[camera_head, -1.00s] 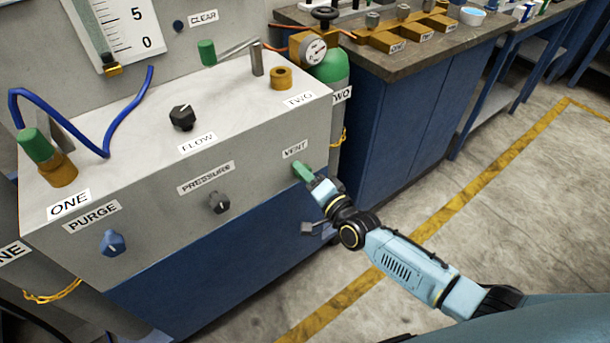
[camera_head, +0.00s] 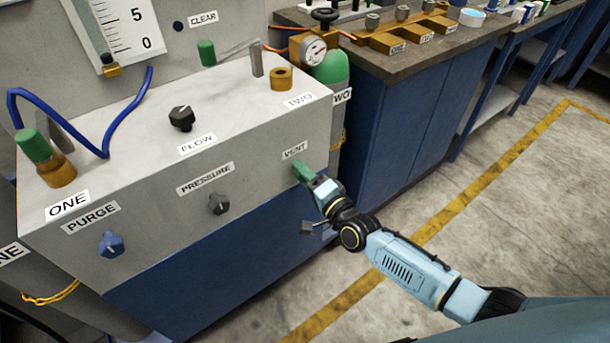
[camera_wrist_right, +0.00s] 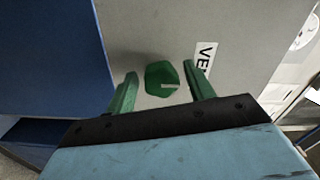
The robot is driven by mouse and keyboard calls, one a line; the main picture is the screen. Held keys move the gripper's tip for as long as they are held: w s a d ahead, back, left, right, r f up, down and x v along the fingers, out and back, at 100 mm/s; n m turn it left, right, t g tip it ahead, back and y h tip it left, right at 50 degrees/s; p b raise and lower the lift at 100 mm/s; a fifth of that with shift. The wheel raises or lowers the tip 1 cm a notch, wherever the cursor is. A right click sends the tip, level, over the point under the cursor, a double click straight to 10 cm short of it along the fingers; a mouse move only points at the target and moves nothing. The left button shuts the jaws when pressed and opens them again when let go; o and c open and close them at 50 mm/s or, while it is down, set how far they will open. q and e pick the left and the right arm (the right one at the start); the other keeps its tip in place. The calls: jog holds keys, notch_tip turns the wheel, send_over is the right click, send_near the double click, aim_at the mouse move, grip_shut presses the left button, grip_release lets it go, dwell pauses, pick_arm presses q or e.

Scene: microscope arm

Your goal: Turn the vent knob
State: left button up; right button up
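The green vent knob (camera_wrist_right: 162,78) sits on the grey front panel beside its VENT label (camera_wrist_right: 205,58), and its white pointer line shows. The label also shows in the head view (camera_head: 295,150). My right gripper (camera_wrist_right: 162,88) is open, with one green finger on each side of the knob and a visible gap on both sides. In the head view my right gripper (camera_head: 303,172) is at the panel's right end and hides the knob. My left gripper is not in view.
A grey pressure knob (camera_head: 219,204) and a blue purge knob (camera_head: 111,243) are on the same panel to the left. A black flow knob (camera_head: 182,118) is on top. A green cylinder with a gauge (camera_head: 315,50) stands behind the panel's right end. Floor at right is clear.

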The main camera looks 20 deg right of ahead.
dwell(0.3)
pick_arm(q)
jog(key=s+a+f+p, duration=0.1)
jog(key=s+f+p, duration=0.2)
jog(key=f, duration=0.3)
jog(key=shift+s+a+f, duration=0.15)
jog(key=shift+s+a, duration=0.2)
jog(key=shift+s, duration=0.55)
pick_arm(e)
jog(key=v, duration=1.3)
jog(key=shift+s+r, duration=0.1)
jog(key=shift+s, duration=0.1)
